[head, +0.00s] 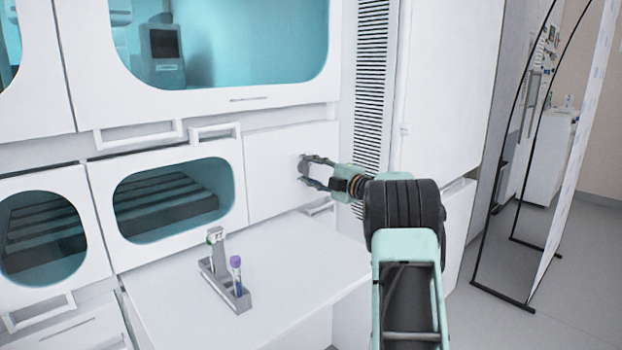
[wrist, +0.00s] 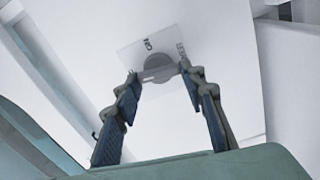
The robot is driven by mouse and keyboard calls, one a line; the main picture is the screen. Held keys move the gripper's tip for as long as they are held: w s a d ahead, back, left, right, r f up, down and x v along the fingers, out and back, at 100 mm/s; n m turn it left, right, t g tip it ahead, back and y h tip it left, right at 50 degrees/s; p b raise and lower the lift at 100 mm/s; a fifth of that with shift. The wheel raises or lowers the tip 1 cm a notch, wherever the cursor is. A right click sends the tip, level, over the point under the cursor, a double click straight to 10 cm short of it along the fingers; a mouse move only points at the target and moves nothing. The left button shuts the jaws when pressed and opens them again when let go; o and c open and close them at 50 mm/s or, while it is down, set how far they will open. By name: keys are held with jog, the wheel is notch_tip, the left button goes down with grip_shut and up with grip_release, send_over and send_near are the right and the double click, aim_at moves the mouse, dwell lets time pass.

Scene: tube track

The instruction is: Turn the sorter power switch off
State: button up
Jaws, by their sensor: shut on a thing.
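The sorter power switch is a round grey knob (wrist: 157,69) on a pale square plate (wrist: 135,52). Lettering that reads like "ON" shows on the plate, with a second label to its right that is hard to read. The knob's bar lies roughly across, slightly tilted, in the wrist view. In the head view the switch (head: 303,165) sits on a white cabinet panel, partly behind the fingers. My gripper (head: 312,172) reaches it from the right. In the wrist view my gripper (wrist: 159,72) is shut on the knob, one fingertip on each side.
A white worktop (head: 300,265) juts out below, with a grey rack (head: 222,278) holding a purple-capped tube (head: 236,265) and another tube. White handles (head: 215,131) stick out of the cabinet doors. A vent grille (head: 370,90) stands right of the switch panel.

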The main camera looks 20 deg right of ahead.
jog(key=shift+f+n+b, duration=0.1)
jog(key=shift+n+b, duration=0.4)
jog(key=shift+n, duration=0.4)
jog(key=o, duration=1.2)
jog(key=v, duration=1.2)
